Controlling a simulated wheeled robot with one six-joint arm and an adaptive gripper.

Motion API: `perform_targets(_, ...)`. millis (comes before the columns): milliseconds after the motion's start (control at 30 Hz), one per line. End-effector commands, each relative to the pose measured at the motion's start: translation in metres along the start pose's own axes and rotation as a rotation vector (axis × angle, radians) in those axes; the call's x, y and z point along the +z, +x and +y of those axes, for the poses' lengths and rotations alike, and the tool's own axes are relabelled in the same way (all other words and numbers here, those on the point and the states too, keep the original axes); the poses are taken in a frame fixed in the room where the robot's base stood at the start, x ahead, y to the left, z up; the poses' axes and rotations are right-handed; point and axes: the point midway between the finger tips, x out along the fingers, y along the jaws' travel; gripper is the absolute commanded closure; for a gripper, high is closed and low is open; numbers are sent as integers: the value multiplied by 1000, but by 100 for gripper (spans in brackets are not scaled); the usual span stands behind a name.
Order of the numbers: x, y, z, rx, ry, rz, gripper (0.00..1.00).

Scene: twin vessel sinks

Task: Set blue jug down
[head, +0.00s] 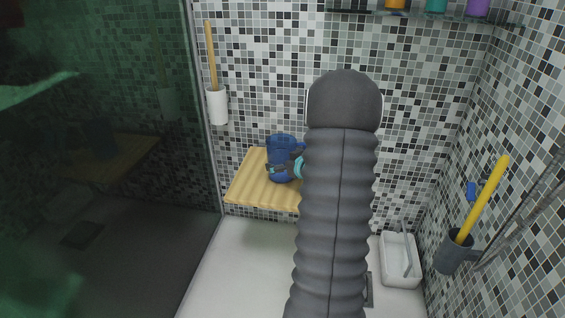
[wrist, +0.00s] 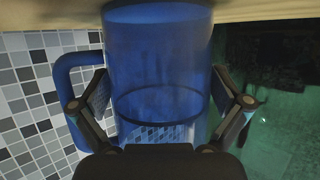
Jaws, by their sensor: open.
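The blue jug (head: 284,142) is upright on the wooden shelf (head: 247,187) in the head view, partly covered by my gripper and arm. In the wrist view the translucent blue jug (wrist: 158,50) fills the middle, its handle (wrist: 62,100) on the left and one end against the wooden surface (wrist: 250,10) at the top edge. My gripper (wrist: 158,90) is open, one finger on each side of the jug. Whether the fingers touch its wall I cannot tell. In the head view the gripper (head: 283,166) is small and partly hidden behind my arm.
A white holder (head: 217,106) with a wooden-handled brush hangs left of the shelf, beside dark glass (head: 100,150). On the right are a white basin (head: 400,272) and a grey holder (head: 454,252) with a yellow stick. The shelf's left part is bare.

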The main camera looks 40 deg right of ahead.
Motion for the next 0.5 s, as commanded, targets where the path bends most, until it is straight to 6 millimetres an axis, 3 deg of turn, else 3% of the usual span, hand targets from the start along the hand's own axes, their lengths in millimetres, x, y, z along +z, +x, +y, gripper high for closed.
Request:
perform_targets(167,-3,-10,1,2,1,0,0)
perform_targets(500,-4,-76,1,4,0,2,0)
